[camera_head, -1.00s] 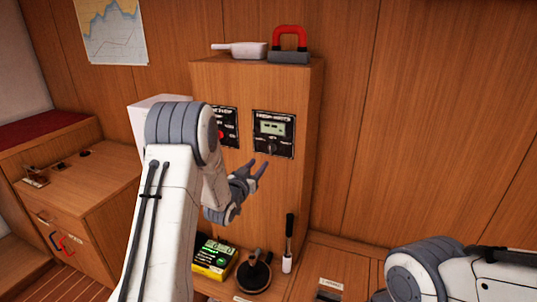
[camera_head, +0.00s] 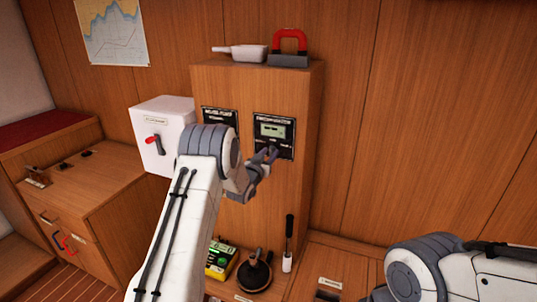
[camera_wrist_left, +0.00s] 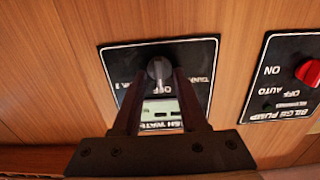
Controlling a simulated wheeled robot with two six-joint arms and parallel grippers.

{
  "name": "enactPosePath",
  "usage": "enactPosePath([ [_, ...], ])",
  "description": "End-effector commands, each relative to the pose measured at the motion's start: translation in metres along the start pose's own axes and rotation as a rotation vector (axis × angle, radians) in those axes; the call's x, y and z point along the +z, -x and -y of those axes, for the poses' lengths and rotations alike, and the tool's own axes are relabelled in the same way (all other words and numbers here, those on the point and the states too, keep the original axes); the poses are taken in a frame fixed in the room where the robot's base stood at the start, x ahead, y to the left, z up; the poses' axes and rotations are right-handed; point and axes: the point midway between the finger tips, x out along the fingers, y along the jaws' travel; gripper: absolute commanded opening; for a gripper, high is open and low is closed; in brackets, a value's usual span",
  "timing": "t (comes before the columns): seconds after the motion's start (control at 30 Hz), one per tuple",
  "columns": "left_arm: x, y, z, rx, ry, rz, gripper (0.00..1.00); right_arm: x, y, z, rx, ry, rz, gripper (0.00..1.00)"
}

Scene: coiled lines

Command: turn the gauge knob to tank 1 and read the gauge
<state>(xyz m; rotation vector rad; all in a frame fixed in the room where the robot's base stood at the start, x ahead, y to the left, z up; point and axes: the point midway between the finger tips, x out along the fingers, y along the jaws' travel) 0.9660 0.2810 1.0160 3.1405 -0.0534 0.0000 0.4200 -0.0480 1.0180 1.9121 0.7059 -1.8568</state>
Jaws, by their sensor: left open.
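The gauge panel (camera_head: 288,122) is a black plate with a pale display (camera_head: 271,130), on the upper front of the wooden cabinet. In the left wrist view the panel (camera_wrist_left: 204,52) appears upside down. Its grey knob (camera_wrist_left: 159,68) stands above the OFF label there; I cannot surely tell its setting. My left gripper (camera_head: 268,154) is at the panel's lower part and hides the knob in the head view. In the left wrist view the open fingers (camera_wrist_left: 160,80) lie either side of the knob; contact cannot be told. The display (camera_wrist_left: 160,108) is partly covered and its reading is illegible.
The bilge pump panel (camera_head: 221,117) with a red switch (camera_wrist_left: 309,72) is beside the gauge. A white box (camera_head: 172,112) with a red-handled switch is further left. A red-handled block (camera_head: 289,50) and a white scoop-like object (camera_head: 242,51) lie on the cabinet top (camera_head: 221,74).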

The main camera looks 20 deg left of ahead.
Motion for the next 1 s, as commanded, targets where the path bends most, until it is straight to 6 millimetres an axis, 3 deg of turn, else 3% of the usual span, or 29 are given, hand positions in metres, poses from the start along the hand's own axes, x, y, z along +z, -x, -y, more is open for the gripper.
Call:
enactPosePath([
  [0.07, 0.000, 0.000, 0.000, 0.000, 0.000, 0.000, 0.42, 0.000, 0.000, 0.000, 0.000, 0.000, 0.000, 0.50],
  [0.2, 0.000, 0.000, 0.000, 0.000, 0.000, 0.000, 0.00, 0.000, 0.000, 0.000, 0.000, 0.000, 0.000, 0.50],
  [0.63, 0.001, 0.001, 0.000, 0.000, 0.048, -0.001, 0.00, 0.000, -0.005, 0.000, 0.000, 0.000, 0.000, 0.50],
  [1.0, 0.003, 0.001, 0.001, 0.000, 0.309, -0.001, 0.00, 0.001, -0.023, -0.002, 0.000, 0.000, 0.000, 0.50],
])
